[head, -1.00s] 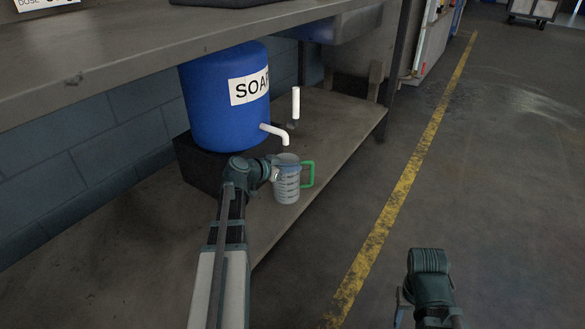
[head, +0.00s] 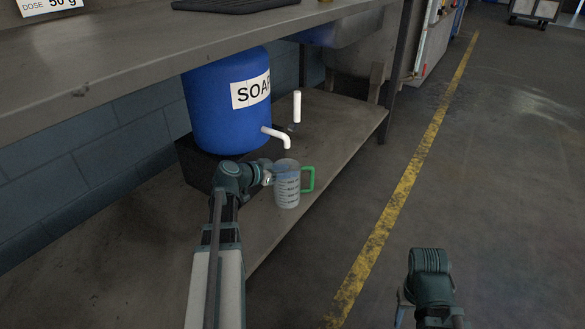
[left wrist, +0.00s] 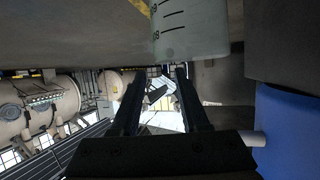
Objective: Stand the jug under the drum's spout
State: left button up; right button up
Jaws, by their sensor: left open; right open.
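A clear measuring jug (head: 288,188) with dark marks and a green handle (head: 308,180) stands upright on the low shelf. The blue SOAP drum (head: 212,112) is behind it. The drum's white spout (head: 277,135) bends down, its mouth a little above the jug's rim in the head view; I cannot tell whether it is exactly over the opening. My left gripper (head: 268,173) is open at the jug's left side. In the left wrist view the jug (left wrist: 190,30) is beyond the open fingers (left wrist: 158,80). My right gripper (head: 405,303) is low at the right, its fingers mostly hidden.
The drum sits on a dark block (head: 194,165) on the shelf (head: 335,122). A white upright tube (head: 297,105) stands beside the spout. The worktop (head: 130,55) overhangs the drum. Floor with a yellow line (head: 400,200) is clear at the right.

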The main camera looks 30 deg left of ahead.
pick_arm(q)
jog(key=p+v, duration=0.3)
jog(key=v, duration=0.7)
jog(key=shift+s, duration=0.15)
jog(key=s+d+m+g+h+p, duration=0.15)
jog(key=d+g+p, duration=0.7)
jog(key=d, duration=1.65)
jog(key=s+d+r+n+g+y+p, duration=0.1)
jog(key=s+d+r+g+y+p, duration=0.3)
jog(key=s+d+y+p, duration=0.5)
jog(key=s+d+r+h+p, duration=0.1)
jog(key=r+p, duration=1.8)
jog(key=s+d+r+h+p, duration=0.1)
jog(key=d+r+p, duration=0.1)
jog(key=r+p, duration=1.7)
jog(key=shift+s+d+n, duration=0.3)
jog(key=shift+s+n, duration=0.05)
jog(key=shift+s, duration=0.05)
